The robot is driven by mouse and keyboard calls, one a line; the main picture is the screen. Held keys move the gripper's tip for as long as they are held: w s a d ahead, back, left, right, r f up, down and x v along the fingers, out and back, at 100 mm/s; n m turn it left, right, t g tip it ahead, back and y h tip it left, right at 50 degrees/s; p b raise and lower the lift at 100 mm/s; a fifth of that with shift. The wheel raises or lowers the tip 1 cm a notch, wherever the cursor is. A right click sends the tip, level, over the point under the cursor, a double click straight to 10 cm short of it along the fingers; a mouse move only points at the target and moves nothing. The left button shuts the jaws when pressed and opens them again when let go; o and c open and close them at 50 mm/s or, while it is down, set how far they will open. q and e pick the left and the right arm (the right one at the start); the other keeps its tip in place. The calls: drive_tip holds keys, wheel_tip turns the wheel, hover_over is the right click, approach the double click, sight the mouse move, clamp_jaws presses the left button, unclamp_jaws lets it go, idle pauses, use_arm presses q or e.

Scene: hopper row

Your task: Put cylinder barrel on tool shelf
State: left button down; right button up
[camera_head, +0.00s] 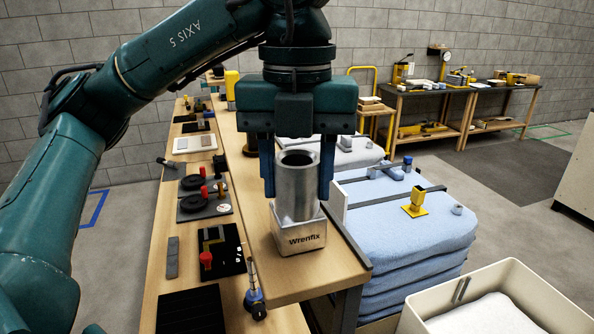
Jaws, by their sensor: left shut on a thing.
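The cylinder barrel (297,185) is a grey metal tube with a dark open top and a square base marked "Wrenfix". It is upright near the front end of the raised wooden shelf (262,262), which I take to be the tool shelf. My left gripper (297,192) points down with one blue finger on each side of the barrel, shut on it. Whether the base touches the shelf or is just above it, I cannot tell. The fingers and palm hide part of the shelf behind. My right gripper is not in view.
A lower wooden bench (155,262) on the left carries tools and dark mats. Blue padded stacks (405,235) stand to the right of the shelf, with a yellow part (416,203) on top. A cream bin (545,296) is at the front right. Workbenches line the back wall.

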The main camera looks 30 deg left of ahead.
use_arm(q)
drive_tip(key=shift+f, duration=0.1)
drive_tip(key=c, duration=0.8)
unclamp_jaws()
drive_tip(key=shift+o, duration=0.2)
wheel_tip(320, 180, up, 12)
idle(0.6)
